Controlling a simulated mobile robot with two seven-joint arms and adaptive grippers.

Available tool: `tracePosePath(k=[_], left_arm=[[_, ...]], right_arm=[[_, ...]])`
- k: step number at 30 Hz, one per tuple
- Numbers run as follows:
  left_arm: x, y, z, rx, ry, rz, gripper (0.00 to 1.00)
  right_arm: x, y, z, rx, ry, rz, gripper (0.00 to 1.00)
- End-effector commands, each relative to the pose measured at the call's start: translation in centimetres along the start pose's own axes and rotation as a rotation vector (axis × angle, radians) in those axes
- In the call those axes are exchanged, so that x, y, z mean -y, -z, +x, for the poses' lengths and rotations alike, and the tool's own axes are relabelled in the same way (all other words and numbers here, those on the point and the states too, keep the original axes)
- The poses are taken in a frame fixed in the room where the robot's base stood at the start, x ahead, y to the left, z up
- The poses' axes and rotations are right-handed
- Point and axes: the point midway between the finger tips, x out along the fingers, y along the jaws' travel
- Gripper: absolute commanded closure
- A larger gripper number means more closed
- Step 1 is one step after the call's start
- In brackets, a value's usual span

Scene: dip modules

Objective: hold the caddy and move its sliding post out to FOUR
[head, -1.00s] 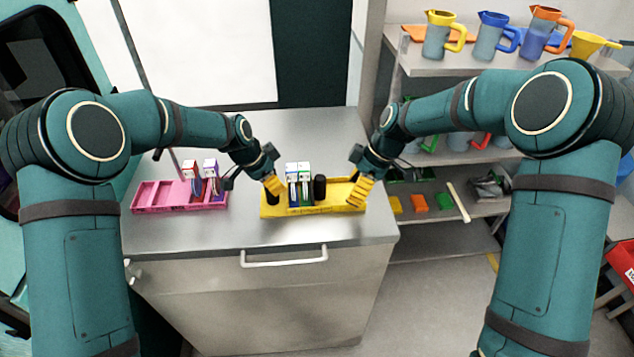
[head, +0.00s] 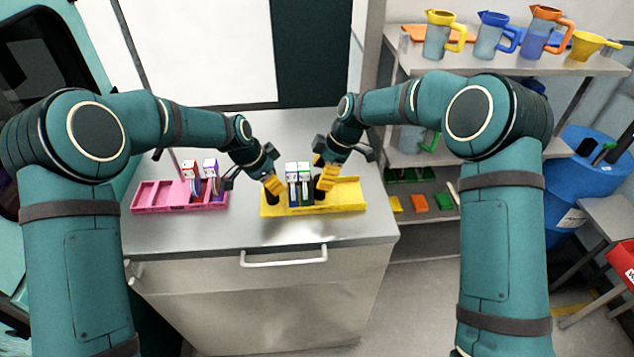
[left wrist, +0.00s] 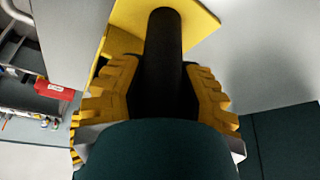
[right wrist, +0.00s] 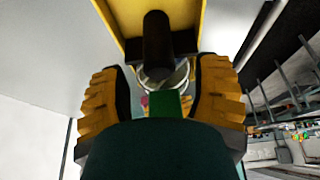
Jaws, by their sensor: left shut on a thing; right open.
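The yellow caddy (head: 345,196) sits on the steel counter, with white-topped boxes (head: 298,188) standing in its left part. My left gripper (head: 272,190) is at the caddy's left end, shut on a black post (left wrist: 163,60), which shows between its fingers in the left wrist view. My right gripper (head: 326,180) is at the caddy's middle, just right of the boxes. In the right wrist view its fingers (right wrist: 160,95) are spread on both sides of the black sliding post (right wrist: 158,45), with gaps beside it. The post is mostly hidden in the head view. Any number marks are too small to read.
A pink caddy (head: 160,198) with two boxes stands to the left on the counter. A shelf (head: 590,62) with jugs and a funnel stands at the right. The counter front (head: 200,235) is clear.

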Motion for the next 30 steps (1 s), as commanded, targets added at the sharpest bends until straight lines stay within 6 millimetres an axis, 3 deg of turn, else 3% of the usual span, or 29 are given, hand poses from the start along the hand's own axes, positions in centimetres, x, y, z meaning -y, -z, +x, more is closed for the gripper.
tracePosePath(k=[7,19,24,25,30], left_arm=[[0.1,-0.3,0.1,0.004,0.000,-0.002,1.00],[0.1,-0.3,0.1,0.004,0.000,-0.002,1.00],[0.1,-0.3,0.1,0.004,0.000,-0.002,1.00],[0.1,-0.3,0.1,0.004,0.000,-0.002,1.00],[0.1,-0.3,0.1,0.004,0.000,-0.002,1.00]], right_arm=[[0.0,0.0,3.0,0.000,0.000,0.001,0.37],[0.0,0.0,3.5,0.000,-0.001,0.001,0.35],[0.0,0.0,3.5,0.000,-0.001,0.001,0.94],[0.0,0.0,3.5,0.000,-0.001,0.001,1.00],[0.0,0.0,3.5,0.000,0.000,0.002,1.00]])
